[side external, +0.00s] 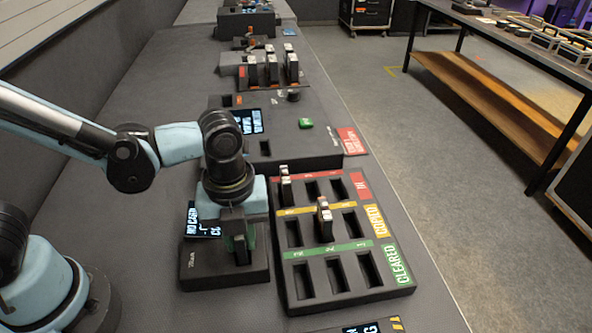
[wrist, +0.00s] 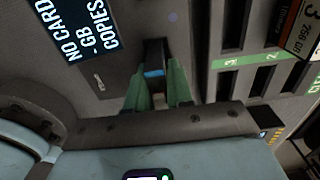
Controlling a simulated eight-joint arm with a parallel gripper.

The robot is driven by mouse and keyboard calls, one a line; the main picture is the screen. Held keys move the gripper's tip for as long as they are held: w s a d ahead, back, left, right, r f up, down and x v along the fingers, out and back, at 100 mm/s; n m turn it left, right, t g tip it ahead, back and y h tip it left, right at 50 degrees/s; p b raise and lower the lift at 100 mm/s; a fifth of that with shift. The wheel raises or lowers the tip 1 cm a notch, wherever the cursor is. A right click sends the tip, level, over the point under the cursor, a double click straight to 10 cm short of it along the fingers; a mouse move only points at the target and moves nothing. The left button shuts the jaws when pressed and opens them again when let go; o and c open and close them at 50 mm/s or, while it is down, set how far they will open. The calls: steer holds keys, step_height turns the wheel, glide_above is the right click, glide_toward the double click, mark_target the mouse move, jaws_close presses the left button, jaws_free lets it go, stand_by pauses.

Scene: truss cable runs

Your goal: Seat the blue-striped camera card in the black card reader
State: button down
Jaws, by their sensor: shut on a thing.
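My gripper (side external: 241,248) is directly above the black card reader (side external: 205,283), its fingers pointing down. In the wrist view, the green fingers (wrist: 157,98) are closed around a dark card with a blue band (wrist: 154,74), likely the blue-striped camera card. Most of the card is hidden by the fingers. It is at or just over the slot of the reader (wrist: 112,84); I cannot tell how deep it is. The reader's screen (wrist: 78,27) shows "NO CARD", "GB" and "COPIES".
A black tray (side external: 346,297) right of the reader has red, yellow and green "CLEARED" rows. Cards stand in the red row (side external: 285,187) and the yellow row (side external: 325,220). The green row's slots are empty. Farther back are another station (side external: 300,145) and a rack of cards (side external: 272,68).

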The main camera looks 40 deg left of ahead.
steer(key=c, duration=0.6)
jaws_free()
steer(key=shift+r, duration=0.15)
steer(key=shift+r, duration=3.65)
steer(key=shift+a, duration=0.1)
